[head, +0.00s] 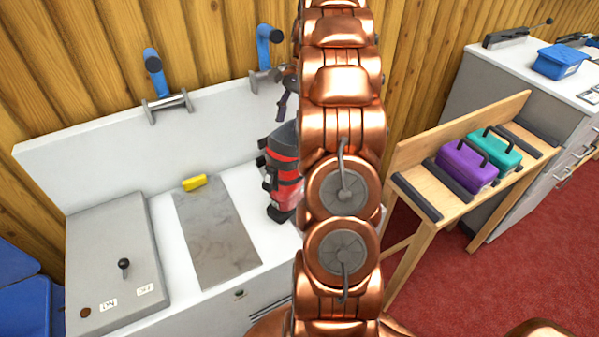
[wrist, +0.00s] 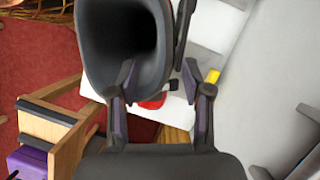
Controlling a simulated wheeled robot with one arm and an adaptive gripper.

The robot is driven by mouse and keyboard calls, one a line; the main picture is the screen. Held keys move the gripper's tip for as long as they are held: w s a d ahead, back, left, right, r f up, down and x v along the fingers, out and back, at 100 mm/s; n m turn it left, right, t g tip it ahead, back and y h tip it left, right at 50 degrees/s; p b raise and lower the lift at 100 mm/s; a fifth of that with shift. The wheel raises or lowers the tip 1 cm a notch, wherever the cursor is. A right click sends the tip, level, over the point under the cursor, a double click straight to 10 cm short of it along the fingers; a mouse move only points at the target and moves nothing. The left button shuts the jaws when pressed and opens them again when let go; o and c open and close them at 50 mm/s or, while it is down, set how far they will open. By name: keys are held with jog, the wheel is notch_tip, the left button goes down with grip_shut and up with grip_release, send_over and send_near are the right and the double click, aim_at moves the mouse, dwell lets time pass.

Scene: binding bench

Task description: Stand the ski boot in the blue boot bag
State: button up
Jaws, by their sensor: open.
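The ski boot (head: 283,178), red and black, stands upright on the white bench, partly hidden behind my copper arm. In the wrist view its dark, open cuff (wrist: 125,45) fills the upper middle. My gripper (wrist: 160,82) is open, its two dark-and-purple fingers apart near the cuff's rim; I cannot tell whether they touch it. In the head view only a small part of my gripper shows, just above the boot.
A wooden rack (head: 412,168) to the right holds a purple case (head: 467,163) and a teal case (head: 495,150). A yellow block (head: 194,182) lies by a grey plate (head: 215,235) on the bench. Blue-handled clamps (head: 153,62) stand behind. Blue surfaces (head: 25,308) show at lower left.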

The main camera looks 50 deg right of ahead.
aim_at(285, 134)
jog(key=shift+w+p+x, duration=0.15)
jog(key=shift+p+x, duration=0.25)
jog(key=shift+x, duration=0.9)
jog(key=shift+w+p+x, duration=0.15)
jog(key=shift+p+x, duration=0.25)
jog(key=shift+x, duration=0.95)
jog(key=shift+d, duration=0.15)
jog(key=shift+c, duration=0.3)
grip_shut()
